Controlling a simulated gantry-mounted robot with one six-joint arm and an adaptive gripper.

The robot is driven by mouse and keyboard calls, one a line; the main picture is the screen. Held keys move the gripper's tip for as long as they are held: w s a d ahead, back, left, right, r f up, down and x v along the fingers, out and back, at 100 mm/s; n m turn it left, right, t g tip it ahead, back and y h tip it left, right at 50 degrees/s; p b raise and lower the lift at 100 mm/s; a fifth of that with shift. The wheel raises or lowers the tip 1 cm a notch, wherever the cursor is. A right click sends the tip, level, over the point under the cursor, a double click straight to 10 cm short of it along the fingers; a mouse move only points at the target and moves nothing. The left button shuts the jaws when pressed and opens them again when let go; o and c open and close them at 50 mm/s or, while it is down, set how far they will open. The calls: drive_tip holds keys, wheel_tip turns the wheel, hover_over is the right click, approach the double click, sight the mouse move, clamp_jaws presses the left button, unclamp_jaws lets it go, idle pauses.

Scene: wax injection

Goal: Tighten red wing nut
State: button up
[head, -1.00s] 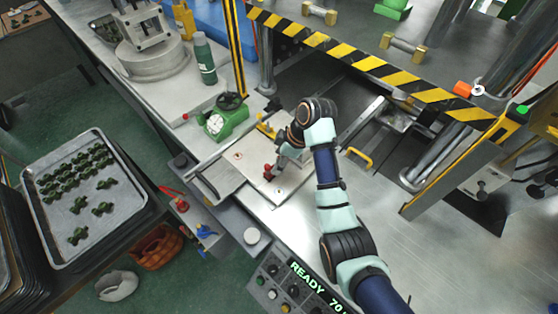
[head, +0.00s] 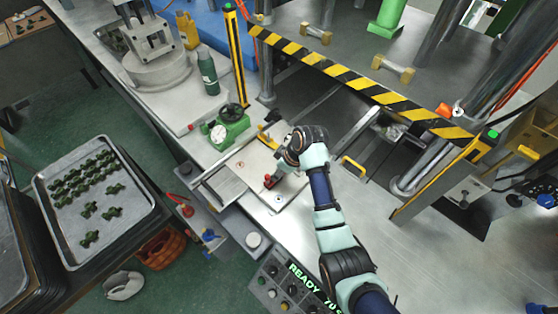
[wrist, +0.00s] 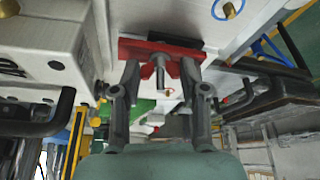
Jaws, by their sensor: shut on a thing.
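The red wing nut (head: 269,182) sits near the front edge of a pale metal mold plate (head: 246,166). In the wrist view the red wing nut (wrist: 160,67) shows its wings, a red bar behind them and a dark stud in the middle. Whether the nut sits flush cannot be told.
A yellow clamp part (head: 267,141) stands at the plate's far edge, close to my wrist. A green valve-like device (head: 231,127) stands left of it. A striped press beam (head: 360,80) crosses behind. A control panel (head: 285,285) lies in front. The bench to the right is mostly clear.

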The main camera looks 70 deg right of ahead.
drive_tip(key=shift+r+m+p, duration=0.45)
drive_tip(key=shift+m+p, duration=0.05)
drive_tip(key=shift+f+b, duration=0.35)
drive_tip(key=shift+f, duration=0.05)
drive_tip(key=shift+h, duration=0.3)
